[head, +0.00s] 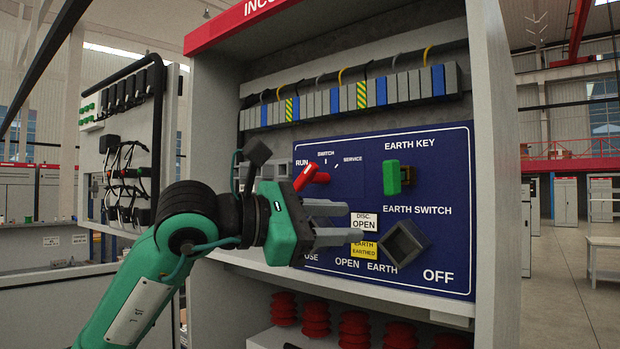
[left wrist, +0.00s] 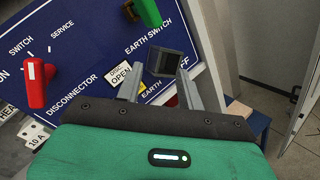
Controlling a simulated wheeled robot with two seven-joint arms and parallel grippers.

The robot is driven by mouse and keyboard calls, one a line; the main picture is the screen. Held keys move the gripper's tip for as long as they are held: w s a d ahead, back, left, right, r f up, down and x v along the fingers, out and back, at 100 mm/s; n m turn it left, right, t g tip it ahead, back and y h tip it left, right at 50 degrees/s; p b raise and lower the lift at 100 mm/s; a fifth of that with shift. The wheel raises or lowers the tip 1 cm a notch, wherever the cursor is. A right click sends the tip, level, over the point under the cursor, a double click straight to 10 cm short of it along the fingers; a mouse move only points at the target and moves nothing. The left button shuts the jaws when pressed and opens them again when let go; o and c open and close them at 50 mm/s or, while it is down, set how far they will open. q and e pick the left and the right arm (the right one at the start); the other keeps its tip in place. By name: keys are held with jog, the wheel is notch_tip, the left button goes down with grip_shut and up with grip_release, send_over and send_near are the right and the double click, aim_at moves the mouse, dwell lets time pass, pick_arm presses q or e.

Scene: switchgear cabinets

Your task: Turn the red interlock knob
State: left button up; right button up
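The red interlock knob (head: 310,178) sits on the blue panel (head: 455,250) under the word SWITCH, between RUN and SERVICE. In the head view its handle is tilted, and my gripper partly covers the panel below it. It also shows in the left wrist view (left wrist: 38,84) at the left, clear of the fingers. My left gripper (head: 340,222) is open and empty in front of the panel, below and right of the red knob. In the left wrist view its two fingers (left wrist: 158,88) point toward the dark square earth switch knob (left wrist: 167,62). My right gripper is not in view.
A green earth key (head: 393,178) stands out from the panel at upper right, above the grey square earth switch knob (head: 403,243). A terminal strip (head: 350,97) runs above the panel. The cabinet side wall (head: 500,180) bounds the right. An open wired door (head: 125,150) stands left.

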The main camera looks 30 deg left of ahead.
aim_at(302, 175)
pick_arm(q)
jog(key=s+a+r+n+t+y, duration=0.35)
jog(key=a+r+y, duration=0.4)
jog(key=a, duration=0.45)
jog(key=shift+n+y, duration=0.35)
jog(key=shift+n, duration=0.1)
jog(key=w+p, duration=0.2)
jog(key=w, duration=0.2)
jog(key=w+p, duration=0.2)
jog(key=w, duration=0.2)
jog(key=w+d+p, duration=0.1)
jog(key=w+p, duration=0.1)
jog(key=w, duration=0.2)
jog(key=shift+f+p, duration=0.25)
jog(key=shift+p, duration=0.05)
jog(key=shift+w+d+f, duration=0.1)
jog(key=shift+w+f, duration=0.05)
jog(key=shift+w, duration=0.5)
jog(key=shift+c, duration=0.5)
jog(key=c, duration=0.7)
grip_shut()
